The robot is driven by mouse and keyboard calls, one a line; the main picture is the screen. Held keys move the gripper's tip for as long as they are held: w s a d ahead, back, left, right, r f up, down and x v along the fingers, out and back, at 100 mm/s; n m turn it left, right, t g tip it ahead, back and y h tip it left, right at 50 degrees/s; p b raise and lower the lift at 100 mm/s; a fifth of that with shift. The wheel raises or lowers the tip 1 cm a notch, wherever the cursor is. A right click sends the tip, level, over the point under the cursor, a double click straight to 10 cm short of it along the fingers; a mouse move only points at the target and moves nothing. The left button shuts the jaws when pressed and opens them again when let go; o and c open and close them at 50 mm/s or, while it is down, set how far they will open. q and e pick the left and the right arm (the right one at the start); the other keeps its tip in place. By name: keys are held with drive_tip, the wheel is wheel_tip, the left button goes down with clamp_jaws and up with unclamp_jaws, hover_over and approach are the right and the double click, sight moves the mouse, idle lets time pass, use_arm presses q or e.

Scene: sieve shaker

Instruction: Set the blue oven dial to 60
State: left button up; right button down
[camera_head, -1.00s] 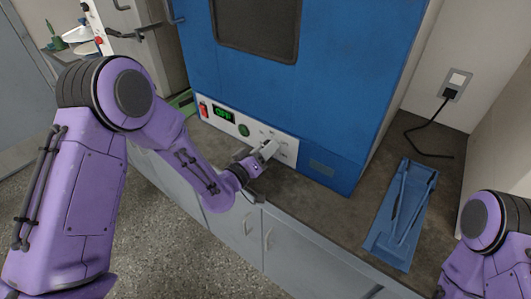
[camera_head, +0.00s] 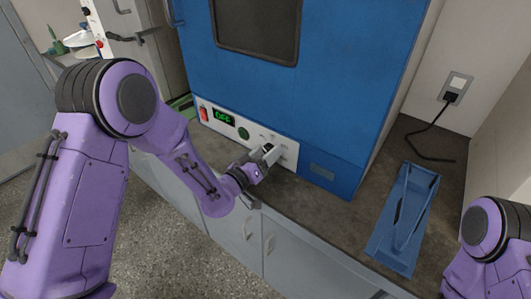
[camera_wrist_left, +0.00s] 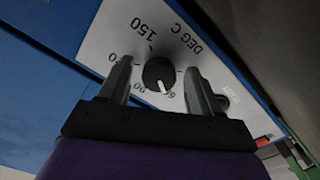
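The blue oven (camera_head: 345,85) has a white control panel (camera_head: 287,159) at its lower front, with a green-lit display (camera_head: 223,117) that appears to read OFF. My left gripper (camera_head: 270,150) is at this panel and hides the dial in the head view. In the left wrist view the round black dial (camera_wrist_left: 158,73) sits between the two open fingers (camera_wrist_left: 157,70), with a gap visible on each side. Its white mark points down in that picture, near the 60 and 90 labels. A 150 label (camera_wrist_left: 152,29) is across the dial. My right gripper is out of view.
A red switch (camera_head: 204,113) and a round green button (camera_head: 243,133) are on the panel left of my gripper. A black cable (camera_head: 422,140) runs to the wall socket. The counter before the oven is narrow.

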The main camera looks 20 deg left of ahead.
use_arm(q)
drive_tip(key=b+v, duration=0.2)
drive_tip(key=v, duration=0.8)
drive_tip(key=shift+s, duration=0.25)
drive_tip(key=shift+a+r, duration=0.1)
